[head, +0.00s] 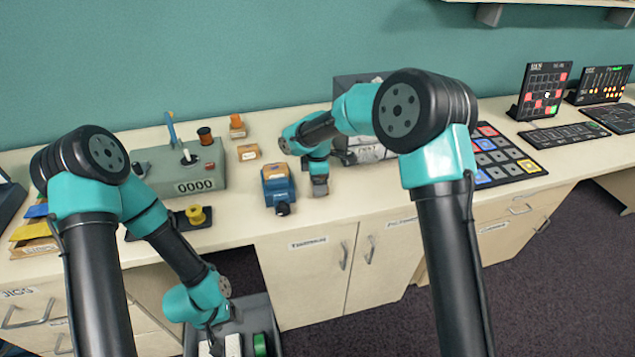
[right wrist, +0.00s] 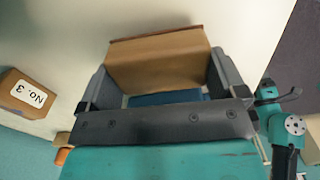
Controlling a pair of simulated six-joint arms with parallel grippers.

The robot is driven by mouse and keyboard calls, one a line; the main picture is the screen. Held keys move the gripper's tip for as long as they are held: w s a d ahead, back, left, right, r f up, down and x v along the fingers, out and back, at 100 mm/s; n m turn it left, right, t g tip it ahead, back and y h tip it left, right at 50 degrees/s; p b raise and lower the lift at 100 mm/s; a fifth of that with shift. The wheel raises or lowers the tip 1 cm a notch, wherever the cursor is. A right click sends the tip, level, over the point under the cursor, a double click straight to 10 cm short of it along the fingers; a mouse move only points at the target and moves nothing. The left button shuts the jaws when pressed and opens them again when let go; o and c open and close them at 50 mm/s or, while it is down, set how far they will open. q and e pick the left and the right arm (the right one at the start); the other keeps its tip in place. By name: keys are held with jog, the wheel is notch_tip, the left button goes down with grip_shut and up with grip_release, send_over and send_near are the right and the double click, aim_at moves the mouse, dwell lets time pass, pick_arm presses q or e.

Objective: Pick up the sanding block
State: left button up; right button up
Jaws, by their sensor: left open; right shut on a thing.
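My right gripper (head: 320,183) is at the counter, just right of the blue box. In the right wrist view the right gripper (right wrist: 158,85) is shut on a brown block, which looks like the sanding block (right wrist: 158,60), with a finger on each side. A blue part (right wrist: 165,98) shows at the block's near side. In the head view the block is mostly hidden by the gripper, and I cannot tell whether it touches the counter. My left gripper (head: 213,325) is open, low in front of the counter, over a grey crate (head: 272,315); its fingertips are hard to make out.
A blue box with a tan top (head: 278,187) stands close left of the right gripper. A small tan block (head: 248,152), labelled No. 3 in the right wrist view (right wrist: 30,93), lies behind it. A counter device reading 0000 (head: 185,168) stands left. A button pad (head: 497,155) is right.

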jog(key=shift+r, duration=0.55)
jog(key=shift+s+r, duration=0.3)
jog(key=shift+r, duration=0.35)
jog(key=s+a+r, duration=0.1)
jog(key=s, duration=1.4)
jog(key=shift+s+a+r, duration=0.15)
jog(key=shift+s, duration=0.05)
jog(key=o, duration=0.3)
jog(key=shift+c, duration=1)
jog(key=shift+w, duration=0.1)
